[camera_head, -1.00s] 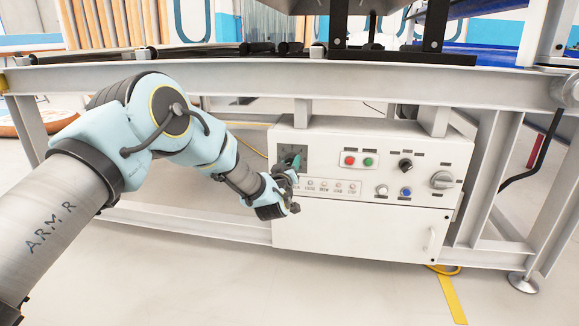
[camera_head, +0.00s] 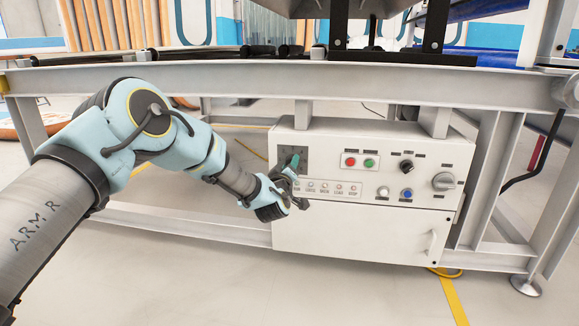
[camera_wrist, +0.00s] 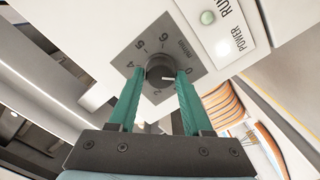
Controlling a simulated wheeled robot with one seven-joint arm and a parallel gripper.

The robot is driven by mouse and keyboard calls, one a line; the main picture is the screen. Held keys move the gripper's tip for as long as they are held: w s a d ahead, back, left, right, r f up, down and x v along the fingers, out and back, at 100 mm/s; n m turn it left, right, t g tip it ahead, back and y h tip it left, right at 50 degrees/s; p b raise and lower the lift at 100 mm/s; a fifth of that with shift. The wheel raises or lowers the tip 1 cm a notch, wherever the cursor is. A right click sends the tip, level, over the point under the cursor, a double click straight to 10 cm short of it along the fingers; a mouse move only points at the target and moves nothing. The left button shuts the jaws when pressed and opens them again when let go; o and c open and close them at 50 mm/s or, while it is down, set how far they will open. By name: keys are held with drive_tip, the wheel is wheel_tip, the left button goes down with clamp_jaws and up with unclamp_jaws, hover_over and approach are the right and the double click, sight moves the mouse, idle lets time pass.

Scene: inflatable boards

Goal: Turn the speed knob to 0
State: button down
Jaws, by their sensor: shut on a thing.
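The speed knob (camera_wrist: 158,66) is a small dark round knob on a grey dial plate (camera_wrist: 142,44) with numbers around it. A white mark on the knob points right in the wrist view, close to the 0 on the scale. My gripper (camera_wrist: 160,80) has its two green fingers on either side of the knob, shut on it. The right finger partly covers the scale near the 0. In the head view, my gripper (camera_head: 293,163) reaches the dial plate at the upper left of the white control box (camera_head: 360,235), and the knob is hidden there.
A grey beam (camera_head: 230,83) runs above the box.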

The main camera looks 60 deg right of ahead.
drive_tip(key=shift+c, duration=1.7)
unclamp_jaws()
drive_tip(key=p+v, duration=0.3)
drive_tip(key=v, duration=0.7)
drive_tip(key=shift+s+a, duration=0.15)
drive_tip(key=shift+a, duration=0.2)
